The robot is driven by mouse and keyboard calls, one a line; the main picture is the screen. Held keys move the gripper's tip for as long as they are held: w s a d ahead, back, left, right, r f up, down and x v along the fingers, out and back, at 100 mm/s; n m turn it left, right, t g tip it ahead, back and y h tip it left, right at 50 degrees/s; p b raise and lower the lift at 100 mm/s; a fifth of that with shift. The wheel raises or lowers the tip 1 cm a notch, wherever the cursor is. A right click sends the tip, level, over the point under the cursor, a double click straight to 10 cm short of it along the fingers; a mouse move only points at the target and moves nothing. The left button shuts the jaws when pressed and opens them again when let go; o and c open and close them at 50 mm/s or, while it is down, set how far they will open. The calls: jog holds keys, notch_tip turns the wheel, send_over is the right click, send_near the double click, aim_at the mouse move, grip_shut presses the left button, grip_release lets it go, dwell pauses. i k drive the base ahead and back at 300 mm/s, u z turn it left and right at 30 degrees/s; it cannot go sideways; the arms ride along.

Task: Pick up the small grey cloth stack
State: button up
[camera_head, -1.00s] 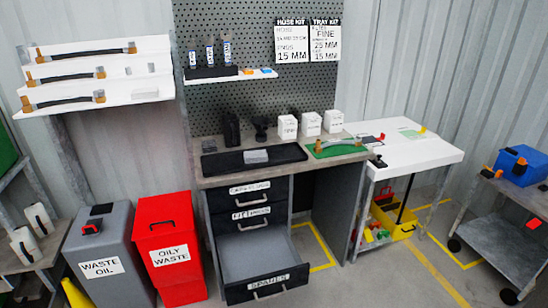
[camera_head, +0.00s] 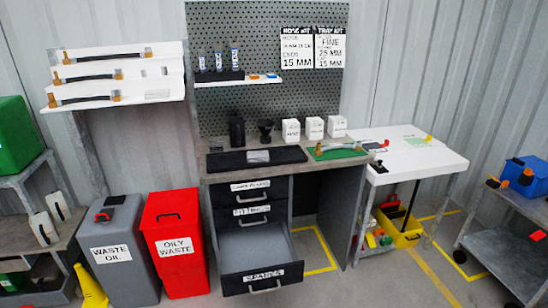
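A small grey flat block that looks like the cloth stack (camera_head: 258,156) lies on the black mat or tray (camera_head: 226,163) on the left part of the workbench top. It is too small in the picture to make out folds or layers. My gripper is not in view, so its state and what it may hold do not show.
The workbench (camera_head: 345,166) also bears a green mat (camera_head: 340,154) with a hose, several white boxes (camera_head: 314,128) and black items behind. Its lower drawer (camera_head: 262,282) stands open. Red (camera_head: 172,250) and grey (camera_head: 120,260) bins stand left. Floor is clear at front right.

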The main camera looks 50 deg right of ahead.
aim_at(255, 156)
jog(key=u, duration=0.15)
jog(key=i, duration=0.9)
jog(key=z, duration=0.05)
